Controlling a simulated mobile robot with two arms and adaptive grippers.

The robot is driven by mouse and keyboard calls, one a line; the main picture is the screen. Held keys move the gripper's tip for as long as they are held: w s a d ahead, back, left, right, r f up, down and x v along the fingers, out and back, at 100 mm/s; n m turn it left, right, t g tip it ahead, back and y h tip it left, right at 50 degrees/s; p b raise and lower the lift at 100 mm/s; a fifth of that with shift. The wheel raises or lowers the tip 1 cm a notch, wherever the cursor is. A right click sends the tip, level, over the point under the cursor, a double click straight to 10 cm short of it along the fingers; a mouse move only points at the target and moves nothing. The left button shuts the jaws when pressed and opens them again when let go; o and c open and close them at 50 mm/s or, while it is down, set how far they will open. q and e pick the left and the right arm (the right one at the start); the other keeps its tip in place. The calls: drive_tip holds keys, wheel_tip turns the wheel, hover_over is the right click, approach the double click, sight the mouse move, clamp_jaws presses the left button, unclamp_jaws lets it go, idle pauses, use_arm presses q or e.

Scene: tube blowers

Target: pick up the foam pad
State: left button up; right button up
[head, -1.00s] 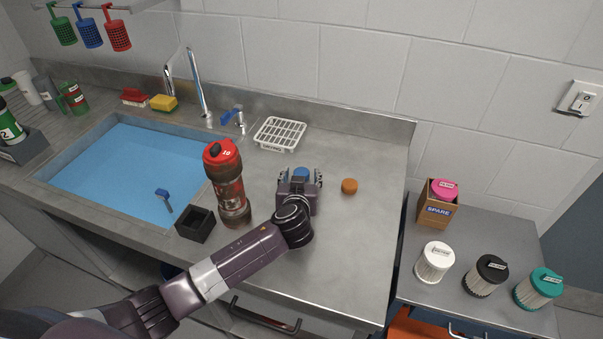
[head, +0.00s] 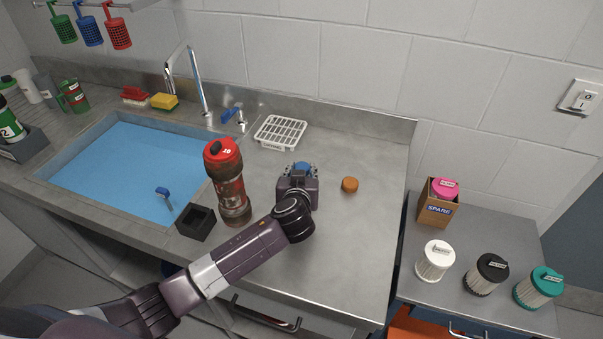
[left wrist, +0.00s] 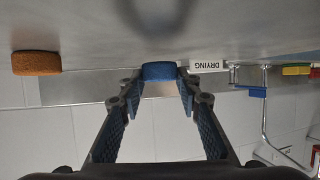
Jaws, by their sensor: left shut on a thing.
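A blue pad (head: 302,167) is on the grey counter, partly hidden by my gripper. It also shows in the left wrist view (left wrist: 158,71), between the fingertips. My left gripper (head: 300,171) is shut on the blue pad, low over the counter. I cannot tell any gap under the pad. A second, orange-brown round pad (head: 349,184) lies loose on the counter to the right of the gripper; it shows at the left of the wrist view (left wrist: 36,63). My right gripper is not in view.
A red-topped canister (head: 228,182) and a black open box (head: 197,223) stand left of my gripper. A white drying rack (head: 280,132) is behind it. The blue sink (head: 115,165) lies further left. The counter's front right is clear.

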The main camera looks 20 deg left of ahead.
use_arm(q)
wheel_tip(320, 180, up, 19)
drive_tip(key=b, duration=0.1)
drive_tip(key=shift+f, duration=0.2)
